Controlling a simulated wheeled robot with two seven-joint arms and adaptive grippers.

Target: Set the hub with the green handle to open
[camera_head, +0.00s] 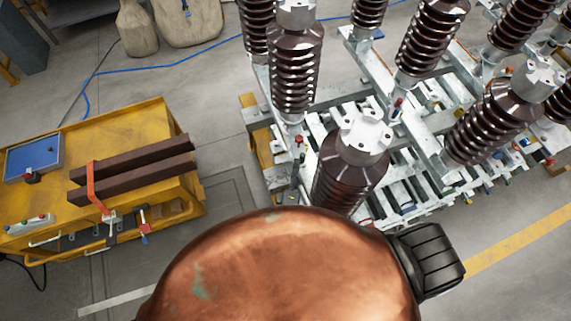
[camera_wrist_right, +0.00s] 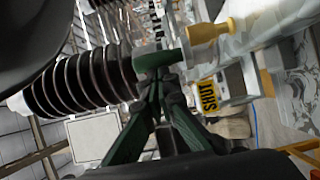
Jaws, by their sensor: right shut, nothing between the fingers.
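In the right wrist view, a green part (camera_wrist_right: 158,62), seemingly the green handle, lies at the fingertips, joined to a yellow knob-like end (camera_wrist_right: 207,33). In the head view a black ribbed piece (camera_head: 430,262), seemingly of my right gripper or wrist, shows at the lower right. The handle and plate cannot be made out there. My left gripper is not in view.
A rounded copper surface (camera_head: 285,270) hides much of the near foreground. Brown ribbed insulators (camera_head: 293,75) stand on a grey metal frame at the right; one insulator (camera_wrist_right: 75,88) is close in the wrist view. A yellow cart (camera_head: 150,115) stands left. Floor between is clear.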

